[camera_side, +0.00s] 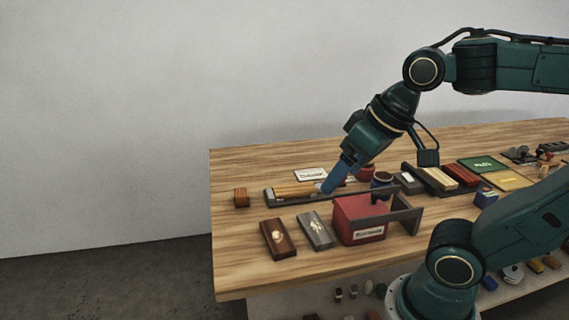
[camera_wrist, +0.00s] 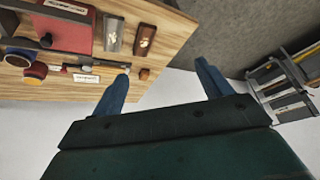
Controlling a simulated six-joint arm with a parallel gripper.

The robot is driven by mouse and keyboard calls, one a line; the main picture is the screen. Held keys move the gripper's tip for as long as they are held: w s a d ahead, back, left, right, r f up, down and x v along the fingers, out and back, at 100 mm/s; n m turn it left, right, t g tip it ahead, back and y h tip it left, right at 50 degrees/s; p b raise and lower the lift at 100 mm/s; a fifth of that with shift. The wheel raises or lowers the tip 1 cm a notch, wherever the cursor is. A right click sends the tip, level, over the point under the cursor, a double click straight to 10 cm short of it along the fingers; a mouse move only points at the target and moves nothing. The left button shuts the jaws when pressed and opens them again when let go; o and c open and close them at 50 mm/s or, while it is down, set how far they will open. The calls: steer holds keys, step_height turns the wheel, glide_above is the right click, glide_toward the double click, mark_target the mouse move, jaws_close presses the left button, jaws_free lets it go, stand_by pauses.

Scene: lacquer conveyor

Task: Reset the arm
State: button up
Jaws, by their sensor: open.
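My gripper (camera_side: 328,187) is in the side view above the wooden table, angled down and to the left, over a dark tray (camera_side: 268,198) that holds pale sticks. The wrist view shows its two blue fingers (camera_wrist: 166,76) spread wide apart with nothing between them. In that view the left finger overlaps the table and the right finger is over the floor beyond the table edge. Whether a fingertip touches the tray is hard to tell.
A red box (camera_side: 350,212) with a dark frame stands right of the gripper. Two flat pieces, dark brown (camera_side: 278,239) and grey (camera_side: 316,231), lie in front. A small wooden block (camera_side: 241,197) sits at the left. A shelf (camera_wrist: 290,85) stands beyond the table.

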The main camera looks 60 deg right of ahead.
steer(key=shift+s+f+n, duration=0.3)
steer(key=shift+s+n, duration=0.05)
steer(key=shift+s, duration=0.2)
steer(key=shift+s+f+n, duration=0.25)
steer(key=shift+s+n, duration=0.1)
steer(key=shift+s, duration=0.2)
stand_by(0.6)
